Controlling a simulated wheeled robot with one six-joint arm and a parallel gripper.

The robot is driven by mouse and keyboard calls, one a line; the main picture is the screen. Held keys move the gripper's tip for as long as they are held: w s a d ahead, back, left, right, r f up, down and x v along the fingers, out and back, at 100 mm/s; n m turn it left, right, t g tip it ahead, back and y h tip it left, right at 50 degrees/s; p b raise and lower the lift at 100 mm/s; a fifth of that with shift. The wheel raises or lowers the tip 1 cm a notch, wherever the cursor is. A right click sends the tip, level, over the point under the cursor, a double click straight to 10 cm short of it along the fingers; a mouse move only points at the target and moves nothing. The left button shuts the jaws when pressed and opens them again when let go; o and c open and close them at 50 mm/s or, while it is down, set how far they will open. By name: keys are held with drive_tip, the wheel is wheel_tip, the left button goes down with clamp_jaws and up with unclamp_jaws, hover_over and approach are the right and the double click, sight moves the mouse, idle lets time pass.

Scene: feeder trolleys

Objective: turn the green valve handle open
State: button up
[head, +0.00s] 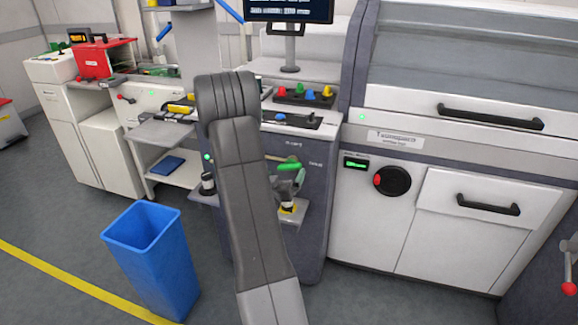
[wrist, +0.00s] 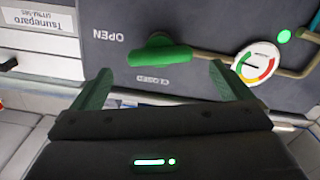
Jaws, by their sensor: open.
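The green valve handle (wrist: 160,52) sits on a dark grey panel in the wrist view, lying roughly crosswise. An OPEN label is to its left and a CLOSED label is just below it. In the head view the green handle (head: 290,166) shows on the dark cabinet front, right beside my arm. My gripper (wrist: 164,80) is open and empty, with one green finger on each side of the handle's span and the handle ahead of the gap. I see no contact. In the head view, my arm partly hides the valve area.
A round gauge (wrist: 257,63) and brass pipe lie right of the handle in the wrist view. A blue bin (head: 155,255) stands on the floor at left. A white machine (head: 385,235) with black handles is at right. Coloured buttons (head: 305,94) sit above the panel.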

sight(288, 168)
drive_tip(key=x, duration=0.5)
drive_tip(key=shift+w+d, duration=0.15)
drive_tip(key=shift+w, duration=0.2)
drive_tip(key=c, duration=1)
drive_tip(key=m+b, duration=0.1)
drive_tip(key=b, duration=0.2)
drive_tip(key=shift+f, duration=0.3)
drive_tip(key=shift+m+b, duration=0.7)
drive_tip(key=shift+b, duration=0.3)
drive_tip(key=shift+s+r+m+b, duration=0.1)
drive_tip(key=shift+r+m+b, duration=0.15)
drive_tip(key=shift+m+b, duration=0.25)
drive_tip(key=o, duration=1)
